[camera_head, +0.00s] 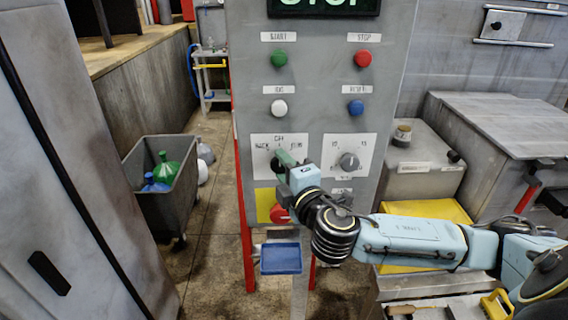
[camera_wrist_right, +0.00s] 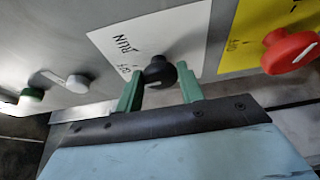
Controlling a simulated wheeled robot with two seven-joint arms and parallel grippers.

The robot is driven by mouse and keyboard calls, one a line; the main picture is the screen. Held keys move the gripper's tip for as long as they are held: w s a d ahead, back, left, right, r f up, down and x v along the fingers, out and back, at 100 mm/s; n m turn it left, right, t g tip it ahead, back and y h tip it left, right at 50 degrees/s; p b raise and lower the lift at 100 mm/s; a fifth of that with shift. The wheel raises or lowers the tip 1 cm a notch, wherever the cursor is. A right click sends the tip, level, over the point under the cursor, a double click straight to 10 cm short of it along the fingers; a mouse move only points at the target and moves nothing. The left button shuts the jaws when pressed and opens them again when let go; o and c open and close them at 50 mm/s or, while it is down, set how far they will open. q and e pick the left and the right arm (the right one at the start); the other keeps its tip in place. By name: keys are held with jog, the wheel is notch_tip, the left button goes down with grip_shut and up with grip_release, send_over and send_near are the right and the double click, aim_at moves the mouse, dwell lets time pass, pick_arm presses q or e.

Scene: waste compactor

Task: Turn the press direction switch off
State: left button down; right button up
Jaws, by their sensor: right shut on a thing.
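The press direction switch is a black knob (camera_wrist_right: 159,71) on a white label plate (camera_head: 259,147) at the left of the grey control panel's lower row. In the wrist view the plate carries the word RUN and a second, shorter marking near the knob. The knob has a small white mark on its face. My right gripper (camera_head: 283,160) is at this plate, and in the wrist view its green fingers (camera_wrist_right: 161,82) stand on both sides of the knob, shut on it. In the head view the fingers hide most of the knob. My left gripper is not in view.
A grey knob (camera_head: 348,161) sits on the plate to the right. Green (camera_head: 279,58), red (camera_head: 362,58), white (camera_head: 279,107) and blue (camera_head: 355,107) buttons are above.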

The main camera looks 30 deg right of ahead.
dwell(0.3)
jog(key=o, duration=1)
jog(key=shift+s, duration=0.1)
jog(key=s+p, duration=0.1)
jog(key=s, duration=0.3)
jog(key=s+a+p, duration=0.1)
jog(key=s, duration=0.3)
jog(key=s+a+p, duration=0.1)
jog(key=s, duration=0.4)
